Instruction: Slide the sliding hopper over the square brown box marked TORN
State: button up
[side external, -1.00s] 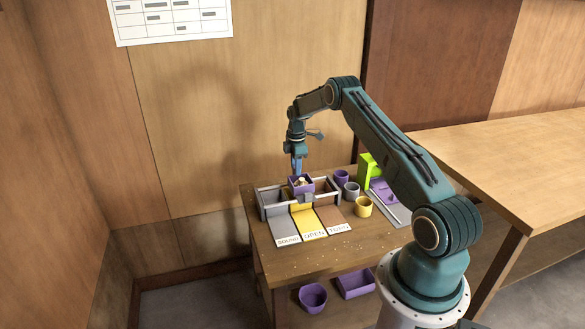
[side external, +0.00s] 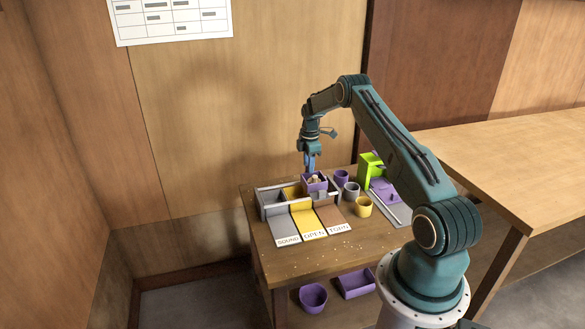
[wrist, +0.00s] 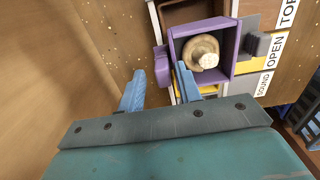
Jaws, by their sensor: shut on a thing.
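The sliding hopper (side external: 314,187) is a purple open-topped square frame on the rails of the box row. It also shows in the wrist view (wrist: 176,50), with a pale brown mushroom (wrist: 201,51) inside. It sits over the border between the yellow box (side external: 291,192) and the brown box, covering part of both. The brown box marked TORN (side external: 332,195) is at the right end; a strip of it shows beyond the hopper in the wrist view (wrist: 190,14).
The grey SOUND box (side external: 270,200) is at the left end. Purple containers (side external: 313,297) sit on the lower shelf.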

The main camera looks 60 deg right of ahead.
jog(key=shift+s+d+f, duration=0.35)
jog(key=shift+s+f, duration=0.15)
jog(key=shift+s, duration=0.15)
jog(key=shift+s+d+f, duration=0.35)
jog(key=shift+s+f, duration=0.15)
jog(key=shift+s, duration=0.1)
jog(key=o, duration=0.8)
jog(key=shift+s+r, duration=0.1)
jog(key=shift+w+r, duration=0.2)
jog(key=shift+r, duration=2.15)
